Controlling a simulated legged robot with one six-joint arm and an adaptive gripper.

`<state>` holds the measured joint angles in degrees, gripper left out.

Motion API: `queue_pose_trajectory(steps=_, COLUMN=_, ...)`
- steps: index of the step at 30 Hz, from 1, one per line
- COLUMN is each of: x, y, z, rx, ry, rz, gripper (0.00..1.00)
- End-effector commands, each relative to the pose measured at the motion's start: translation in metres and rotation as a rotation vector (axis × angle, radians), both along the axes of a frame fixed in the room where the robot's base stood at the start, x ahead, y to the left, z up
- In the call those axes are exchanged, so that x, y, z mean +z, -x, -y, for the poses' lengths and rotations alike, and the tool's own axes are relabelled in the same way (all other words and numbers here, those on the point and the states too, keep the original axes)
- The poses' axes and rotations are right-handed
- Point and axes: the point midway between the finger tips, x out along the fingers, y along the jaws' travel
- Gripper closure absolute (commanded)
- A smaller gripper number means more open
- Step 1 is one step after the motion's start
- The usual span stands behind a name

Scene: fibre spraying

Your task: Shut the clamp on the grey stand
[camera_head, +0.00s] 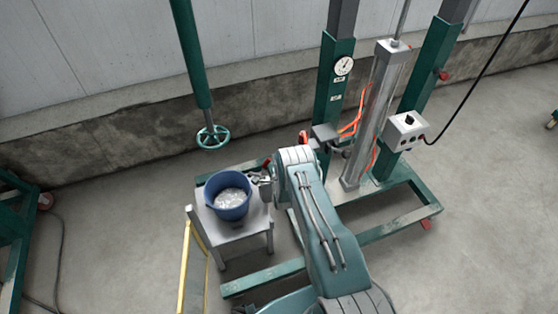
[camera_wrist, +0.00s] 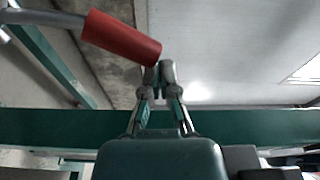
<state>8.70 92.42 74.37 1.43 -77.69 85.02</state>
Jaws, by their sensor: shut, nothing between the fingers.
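In the wrist view, a thick red handle (camera_wrist: 122,38) on a bent grey metal lever (camera_wrist: 45,17) comes in from the upper left. It looks like the clamp's handle; the clamp's jaws are not seen. My gripper (camera_wrist: 160,72) is shut and empty, its fingertips close by the handle's right end; whether they touch is unclear. In the head view, a grey stand (camera_head: 202,213) bears a blue bucket (camera_head: 229,194) left of my arm.
A green wheeled frame (camera_head: 412,200) with a metal column (camera_head: 375,115) stands behind and right of my arm. A grey control box (camera_head: 405,130) hangs on it. A green post with a handwheel (camera_head: 212,137) is behind the bucket. A yellow rail (camera_head: 184,270) is at front left.

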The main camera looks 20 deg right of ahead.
Motion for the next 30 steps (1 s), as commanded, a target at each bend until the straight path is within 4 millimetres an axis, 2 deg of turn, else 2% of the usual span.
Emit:
queue_pose_trajectory(steps=6, x=0.008, y=0.0, z=-0.025, rx=0.004, ry=0.204, rz=-0.001, gripper=1.0)
queue_pose_trajectory(steps=18, x=0.011, y=0.0, z=-0.061, rx=0.001, ry=0.523, rz=-0.002, gripper=1.0)
queue_pose_trajectory(steps=30, x=0.009, y=0.0, z=-0.077, rx=0.0, ry=0.541, rz=-0.003, gripper=1.0)
